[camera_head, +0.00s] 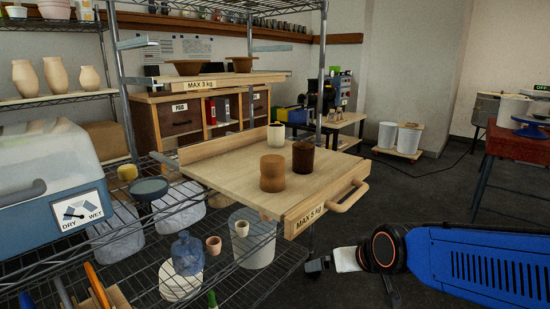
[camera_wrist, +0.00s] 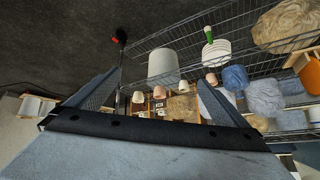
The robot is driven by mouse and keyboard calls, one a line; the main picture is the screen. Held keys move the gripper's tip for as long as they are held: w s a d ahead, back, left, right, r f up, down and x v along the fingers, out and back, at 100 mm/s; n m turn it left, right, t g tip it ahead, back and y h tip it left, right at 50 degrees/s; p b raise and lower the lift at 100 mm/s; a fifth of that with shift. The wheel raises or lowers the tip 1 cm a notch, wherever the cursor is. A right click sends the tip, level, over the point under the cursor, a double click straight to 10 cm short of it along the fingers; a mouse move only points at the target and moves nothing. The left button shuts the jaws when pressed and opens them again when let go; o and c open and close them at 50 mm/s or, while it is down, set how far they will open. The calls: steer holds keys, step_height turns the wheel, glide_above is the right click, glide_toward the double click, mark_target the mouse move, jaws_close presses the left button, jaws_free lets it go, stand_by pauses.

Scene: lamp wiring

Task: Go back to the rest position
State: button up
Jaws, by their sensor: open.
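My gripper (camera_head: 318,265) is at the lower right of the head view, at the end of my blue arm, in open space to the right of the wire rack. In the wrist view its two fingers (camera_wrist: 158,80) stand wide apart, and nothing shows held between them. The pull-out wooden board (camera_head: 225,165), marked MAX 5 kg, is above and to the left of the gripper. It bears a cream cup (camera_head: 276,135), a dark brown cup (camera_head: 303,157) and a brown ridged cup (camera_head: 272,174). The gripper is apart from all of them.
The wire rack (camera_head: 250,290) holds a white bucket (camera_head: 254,245), a blue jug (camera_head: 187,254) and small pots. The board's handle (camera_head: 349,197) sticks out toward my arm. A red table (camera_head: 515,146) stands at far right. Dark floor (camera_head: 420,190) is free between.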

steer(key=s+d+r+m+g+h, duration=0.1)
steer(key=s+d+m+g+h, duration=0.1)
steer(key=s+d, duration=1.1)
steer(key=s+g+h, duration=0.1)
steer(key=s, duration=0.3)
steer(key=shift+d+r, duration=0.2)
